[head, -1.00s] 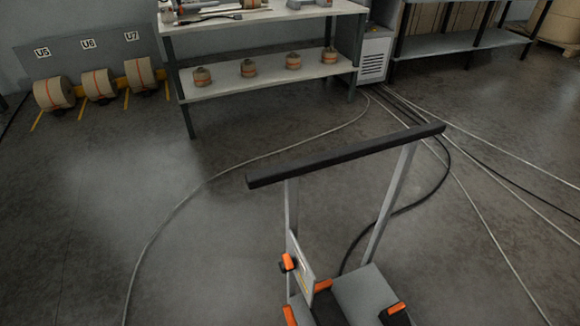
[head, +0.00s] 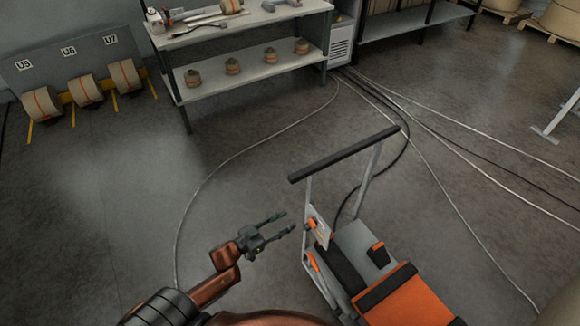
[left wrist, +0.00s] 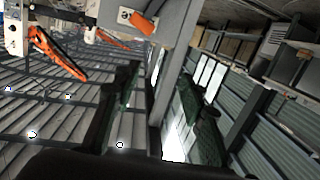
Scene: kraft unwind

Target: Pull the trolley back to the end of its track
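The trolley (head: 358,240) stands on the floor right of centre in the head view. It has a black crossbar handle (head: 343,154) on two grey posts, a grey deck and an orange block at its near end. My left gripper (head: 287,221) is left of the trolley's near post, fingers apart and pointing towards it. In the left wrist view the open fingers (left wrist: 160,100) show with a grey post (left wrist: 166,70) in line between them; I see no contact. The end of the track cannot be made out. My right gripper is in neither view.
Pale and dark cables (head: 425,148) run across the floor right of and behind the trolley. A two-tier bench (head: 250,75) with rolls stands behind, beside a rack of large rolls (head: 85,90). The floor left of the trolley is mostly clear, apart from one pale cable.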

